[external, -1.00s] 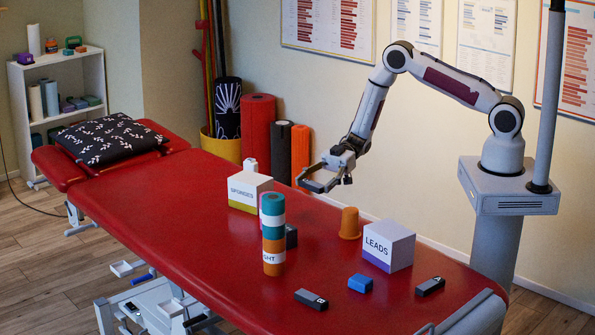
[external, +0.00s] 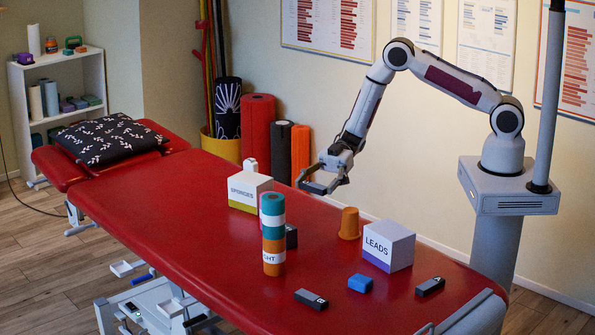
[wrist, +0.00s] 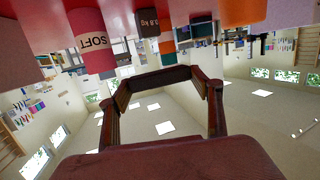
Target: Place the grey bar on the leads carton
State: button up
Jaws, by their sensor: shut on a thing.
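The leads carton (external: 388,247), a white box with a purple lower band and the word LEADS, stands on the red table at the right. My gripper (external: 316,186) is in the air above the table's far side, left of the carton and higher than it. It is shut on a grey bar (external: 313,188), which lies across the fingertips. In the wrist view the bar (wrist: 150,78) looks dark and spans the two fingers. The bar and the carton are well apart.
An orange cup (external: 349,223) stands just left of the carton. A blue block (external: 360,283) and two dark lettered bars (external: 311,299) (external: 430,286) lie in front. A teal and orange roller stack (external: 273,247) and the sponges carton (external: 249,190) stand left.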

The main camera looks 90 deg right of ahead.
jog(key=s+a+r+n+g+y, duration=0.1)
jog(key=s+a+r+n+g, duration=0.15)
jog(key=a, duration=0.55)
notch_tip(320, 180, up, 6)
jog(key=f+n+g, duration=0.1)
jog(key=n+g, duration=0.4)
jog(key=g, duration=0.3)
send_over(388, 226)
jog(key=shift+a+r+y, duration=0.1)
jog(key=shift+r+y, duration=0.15)
jog(key=shift+y, duration=0.05)
jog(key=shift+f, duration=3.15)
jog(key=shift+f, duration=1.85)
jog(key=shift+f, duration=0.1)
